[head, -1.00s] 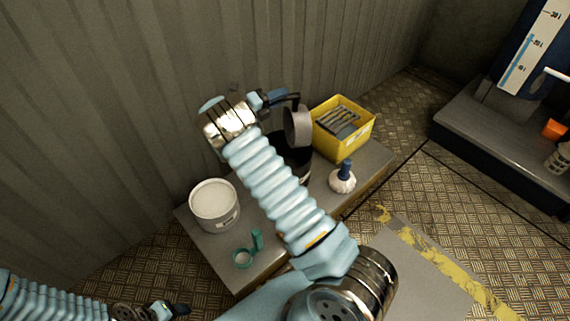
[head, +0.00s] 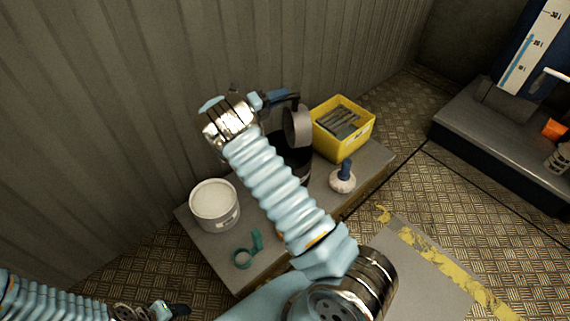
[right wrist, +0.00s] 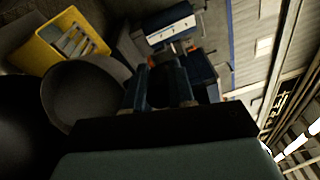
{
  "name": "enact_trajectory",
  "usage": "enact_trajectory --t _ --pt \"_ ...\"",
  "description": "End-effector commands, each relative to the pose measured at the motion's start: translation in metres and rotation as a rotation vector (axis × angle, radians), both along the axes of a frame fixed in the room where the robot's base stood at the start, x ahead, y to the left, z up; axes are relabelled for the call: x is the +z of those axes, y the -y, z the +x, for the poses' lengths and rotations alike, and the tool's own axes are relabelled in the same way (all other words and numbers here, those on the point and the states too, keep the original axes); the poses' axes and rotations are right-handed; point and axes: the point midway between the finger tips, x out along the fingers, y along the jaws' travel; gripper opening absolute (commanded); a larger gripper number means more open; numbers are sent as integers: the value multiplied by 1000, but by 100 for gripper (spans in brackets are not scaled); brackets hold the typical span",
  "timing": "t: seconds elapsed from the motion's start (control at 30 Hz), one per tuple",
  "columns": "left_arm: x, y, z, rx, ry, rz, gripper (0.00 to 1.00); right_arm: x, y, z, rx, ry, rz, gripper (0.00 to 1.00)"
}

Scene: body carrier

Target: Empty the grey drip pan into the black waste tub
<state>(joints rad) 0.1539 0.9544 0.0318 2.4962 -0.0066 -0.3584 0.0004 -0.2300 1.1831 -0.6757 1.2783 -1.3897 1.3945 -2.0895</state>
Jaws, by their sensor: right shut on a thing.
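My right gripper (head: 276,97) is shut on the handle of the grey drip pan (head: 298,126). The pan is tipped steeply onto its side above the black waste tub (head: 292,160), which my right arm partly hides. In the right wrist view the gripper fingers (right wrist: 165,88) close on the handle, with the round pan (right wrist: 88,95) to their left and the dark tub (right wrist: 18,125) at the left edge. I cannot see any contents in the pan or tub. My left gripper (head: 165,311) is low at the left, apart from everything; its jaws are unclear.
A yellow bin (head: 357,146) with flat items stands right beside the tub. A white bucket (head: 214,204), a teal ring-shaped item (head: 244,258) and a white brush with a blue handle (head: 342,181) are on the grey platform (head: 372,165). The corrugated wall (head: 120,110) is close behind.

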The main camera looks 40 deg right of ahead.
Motion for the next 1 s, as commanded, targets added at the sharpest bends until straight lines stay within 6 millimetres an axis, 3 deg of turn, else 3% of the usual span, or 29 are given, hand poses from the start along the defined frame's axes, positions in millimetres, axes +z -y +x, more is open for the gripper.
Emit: enact_trajectory --t 1.0 --pt "-8 0 0 0 0 0 57 -4 -19 9 1 -40 -90 0"
